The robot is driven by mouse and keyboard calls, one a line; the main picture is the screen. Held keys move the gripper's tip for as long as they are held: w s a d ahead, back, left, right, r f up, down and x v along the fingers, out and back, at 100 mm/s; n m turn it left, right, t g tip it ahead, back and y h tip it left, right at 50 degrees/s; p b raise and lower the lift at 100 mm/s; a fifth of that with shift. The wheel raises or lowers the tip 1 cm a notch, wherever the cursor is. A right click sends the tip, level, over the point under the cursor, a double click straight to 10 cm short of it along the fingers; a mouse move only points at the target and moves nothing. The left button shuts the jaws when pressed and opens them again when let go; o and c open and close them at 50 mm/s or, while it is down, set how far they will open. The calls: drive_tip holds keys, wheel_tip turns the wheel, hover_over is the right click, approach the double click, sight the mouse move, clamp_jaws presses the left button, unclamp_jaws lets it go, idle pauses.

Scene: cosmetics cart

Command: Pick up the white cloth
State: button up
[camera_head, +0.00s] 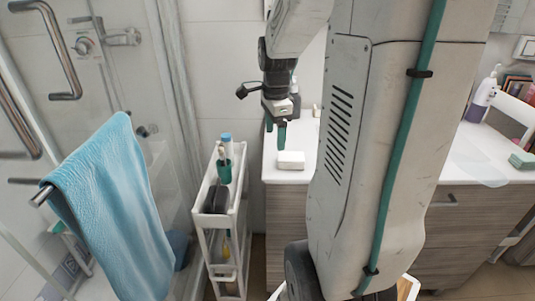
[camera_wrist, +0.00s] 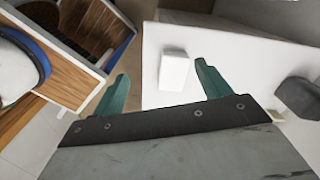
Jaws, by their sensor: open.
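The white cloth (camera_head: 291,160) looks like a small folded block and lies on the white countertop (camera_head: 290,176) near its left end. In the wrist view the cloth (camera_wrist: 173,70) shows between and beyond the two green fingertips. My gripper (camera_head: 276,133) points down over the counter just left of and above the cloth in the head view. In the wrist view my gripper (camera_wrist: 162,72) has its fingers spread apart with nothing held. The cloth appears apart from both fingers.
A narrow white cart (camera_head: 217,222) with a green cup (camera_head: 224,172) stands left of the counter. A blue towel (camera_head: 112,205) hangs on a rail further left. A purple-white bottle (camera_head: 480,98) stands on the right counter. The counter around the cloth looks clear.

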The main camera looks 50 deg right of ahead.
sight(287, 155)
drive_tip(key=d+f+m, duration=0.2)
drive_tip(key=d, duration=0.1)
drive_tip(key=d+f+m, duration=0.1)
drive_tip(key=d, duration=0.1)
drive_tip(key=shift+s+d+m, duration=0.15)
drive_tip(key=shift+m, duration=0.25)
wheel_tip(287, 155, down, 8)
drive_tip(key=shift+s+r, duration=0.15)
drive_tip(key=shift+r, duration=0.1)
drive_tip(key=c, duration=1.1)
